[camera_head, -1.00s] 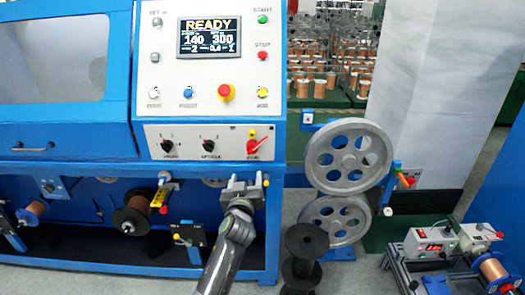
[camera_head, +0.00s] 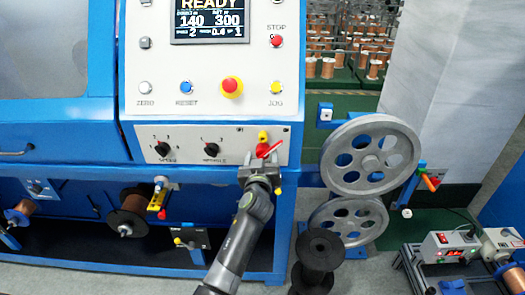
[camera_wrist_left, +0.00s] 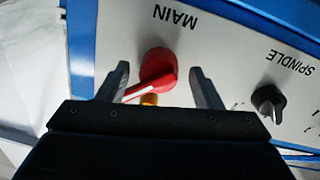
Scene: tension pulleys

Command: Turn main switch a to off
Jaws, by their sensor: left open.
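The main switch is a red rotary knob (camera_head: 263,150) on the lower grey panel, with a yellow part just above it in the head view. In the left wrist view the red knob (camera_wrist_left: 158,70) sits by the label MAIN, its pale-edged handle slanting toward the lower left. My left gripper (camera_head: 259,162) is open at the panel, its fingers on either side of the knob. The left wrist view shows the fingers (camera_wrist_left: 162,85) apart with the knob between them; contact cannot be told. My right gripper is not in view.
Two black selector knobs (camera_head: 211,150) (camera_head: 162,149) are left of the switch. Above are a red-yellow emergency button (camera_head: 231,87) and a yellow jog button (camera_head: 276,87). Grey pulley wheels (camera_head: 370,156) stand to the right, a black spool (camera_head: 319,250) below.

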